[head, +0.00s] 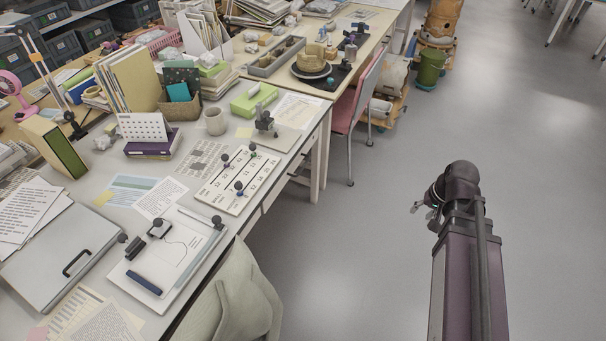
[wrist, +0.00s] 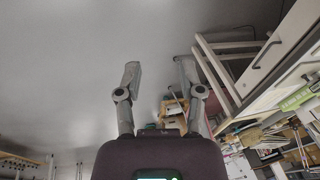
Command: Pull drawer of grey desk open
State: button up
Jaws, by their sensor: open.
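The grey desk (head: 110,180) fills the left of the head view, its front edge running from bottom centre up to the right. A pale drawer front (wrist: 280,40) with a dark handle (wrist: 265,53) shows at upper right in the wrist view and looks shut. In the head view the drawer front is seen only edge-on below the desktop, and its handle cannot be made out. My gripper (wrist: 160,82) is open and empty, with its two fingers apart. In the head view it (head: 418,207) is partly hidden by my arm, over the floor, well right of the desk.
A green-grey cloth-covered chair (head: 235,295) stands against the desk's near front. A pink chair (head: 357,110) stands by the wooden table beyond. The floor (head: 350,250) between desk and arm is clear.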

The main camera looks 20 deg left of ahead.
jog(key=w+a+f+t+y+b, duration=0.1)
jog(key=w+a+f+y+b, duration=0.2)
jog(key=w+a+f+b, duration=0.35)
jog(key=w+a+f+t+y+b, duration=0.1)
jog(key=w+a+f+y+b, duration=0.3)
jog(key=a+b, duration=0.45)
jog(key=m+t+y+b, duration=0.4)
jog(key=m+y+b, duration=0.1)
jog(key=b, duration=1.4)
send_near(304, 165)
jog(key=v, duration=0.3)
jog(key=shift+s+d, duration=0.3)
jog(key=shift+w+a, duration=0.1)
jog(key=b+x, duration=0.1)
jog(key=x, duration=0.8)
jog(key=b+x, duration=0.1)
jog(key=x, duration=0.3)
jog(key=shift+w+a+f+b, duration=0.1)
jog(key=shift+a+f+b, duration=0.1)
jog(key=shift+f+b, duration=0.1)
jog(key=shift+c, duration=0.2)
grip_shut()
